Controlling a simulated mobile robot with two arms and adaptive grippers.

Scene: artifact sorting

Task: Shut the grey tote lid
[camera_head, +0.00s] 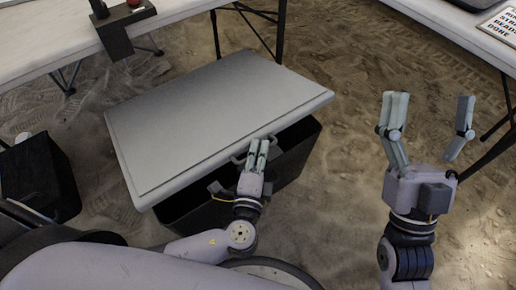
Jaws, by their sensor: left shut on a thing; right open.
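The grey tote lid (205,118) is a broad flat panel over a dark tote (295,158) on the sandy ground. The lid is tilted and its front edge stands above the tote's rim, so part of the dark interior shows at the right front. A handle (238,158) sits on the lid's front edge. My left gripper (259,143) is shut on the handle. My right gripper (430,104) is open and empty, raised over bare ground to the right of the tote, apart from it. The tote's back side is hidden under the lid.
A white table (50,38) stands at the back left, with a dark bracket (122,28) at its edge. Another table (463,30) is at the upper right, with a printed sign (500,25). A black bin (38,178) stands at the left.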

